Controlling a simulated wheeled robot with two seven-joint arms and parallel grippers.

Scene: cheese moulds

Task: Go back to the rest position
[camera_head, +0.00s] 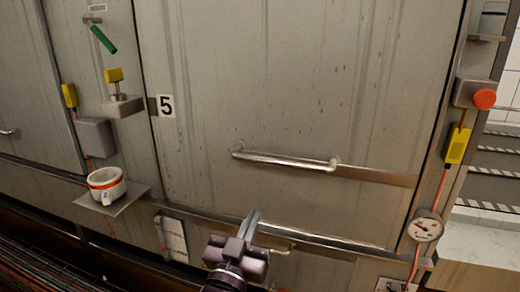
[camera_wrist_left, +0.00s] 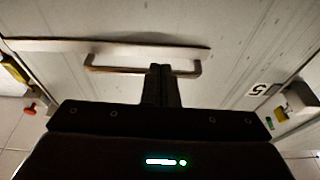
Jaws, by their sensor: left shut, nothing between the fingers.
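My left gripper (camera_head: 253,220) is at the bottom middle of the head view, fingers pointing up in the picture. In the left wrist view its two fingers (camera_wrist_left: 161,72) are together with nothing between them. A metal bar handle (camera_head: 285,160) is on a large grey door panel (camera_head: 300,70), above and apart from my fingertips in the head view. The left wrist view shows a bar handle (camera_wrist_left: 130,69) partly hidden behind the fingers. I cannot tell the gap in depth. My right gripper is not in view.
A white cup (camera_head: 106,183) with an orange band stands on a small shelf (camera_head: 133,199) at the left. A long metal rail (camera_head: 330,243) runs near the gripper. A red button (camera_head: 484,98) and a round gauge (camera_head: 425,227) are at the right. Steps (camera_head: 492,185) lie beyond.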

